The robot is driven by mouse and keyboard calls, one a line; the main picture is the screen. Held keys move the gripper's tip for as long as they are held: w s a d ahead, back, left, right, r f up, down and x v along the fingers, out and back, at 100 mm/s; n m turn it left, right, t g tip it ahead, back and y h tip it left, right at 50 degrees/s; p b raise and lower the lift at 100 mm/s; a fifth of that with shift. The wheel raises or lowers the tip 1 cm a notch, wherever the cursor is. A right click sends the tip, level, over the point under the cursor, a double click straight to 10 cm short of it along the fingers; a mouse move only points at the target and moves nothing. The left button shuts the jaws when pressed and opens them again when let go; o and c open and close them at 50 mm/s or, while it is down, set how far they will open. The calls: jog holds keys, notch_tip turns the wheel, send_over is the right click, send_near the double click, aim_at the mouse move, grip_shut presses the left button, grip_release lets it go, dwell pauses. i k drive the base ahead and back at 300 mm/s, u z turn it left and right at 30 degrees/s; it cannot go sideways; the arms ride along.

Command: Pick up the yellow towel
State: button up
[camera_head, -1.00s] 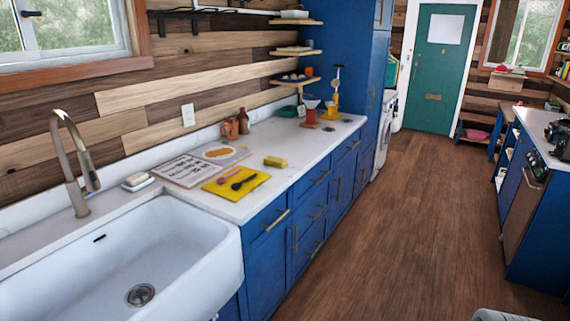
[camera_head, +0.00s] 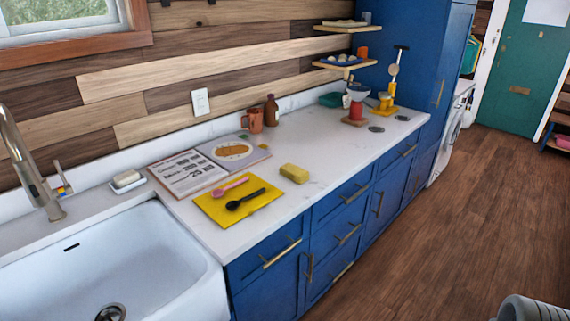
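The yellow towel (camera_head: 217,211) lies flat on the white counter, near the front edge and just right of the sink. A pink spoon (camera_head: 231,187) and a black spoon (camera_head: 246,199) lie on top of it. An open cookbook (camera_head: 188,175) lies behind it, close to its back edge. A yellow sponge (camera_head: 294,173) sits apart, to its right. My gripper is not clearly seen in this view; only a grey-white rounded part, perhaps mine, shows at the bottom right corner.
The white sink (camera_head: 140,262) with its faucet (camera_head: 30,165) is at the left. A soap dish (camera_head: 128,181), a mug (camera_head: 251,120) and a brown bottle (camera_head: 271,111) stand along the wall. A scale (camera_head: 381,108) is farther right. The wooden floor (camera_head: 430,220) before the blue cabinets is clear.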

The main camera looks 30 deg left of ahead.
aim_at(299, 176)
jog(key=u, duration=0.5)
jog(key=i, duration=0.9)
jog(key=u, duration=1.45)
jog(key=i, duration=0.55)
jog(key=u, duration=0.4)
